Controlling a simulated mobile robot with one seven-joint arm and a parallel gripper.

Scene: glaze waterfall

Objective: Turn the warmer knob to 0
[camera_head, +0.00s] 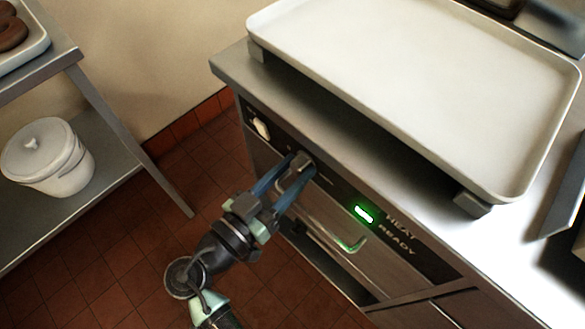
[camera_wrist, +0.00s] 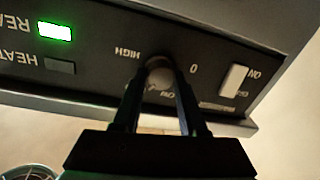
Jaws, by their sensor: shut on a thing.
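The warmer knob (camera_head: 298,172) is a small grey knob on the dark front panel of the steel warmer. My gripper (camera_head: 296,166) is shut on it, with one blue finger on each side. In the wrist view, which is upside down, the two dark fingers of my gripper (camera_wrist: 160,76) straddle the round knob (camera_wrist: 160,72). The HIGH label is left of the knob, and the 0 label (camera_wrist: 194,70) is just right of it, clear of the fingers. The LOW label is partly hidden by a finger. I cannot tell where the knob points.
A white ON/OFF rocker switch (camera_wrist: 234,80) sits beside the knob. The READY light (camera_wrist: 55,31) is lit green and the HEAT light (camera_wrist: 60,66) is dark. A large pale tray (camera_head: 420,85) stands on the warmer. A shelf with a white lidded bucket (camera_head: 50,160) is at the left.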

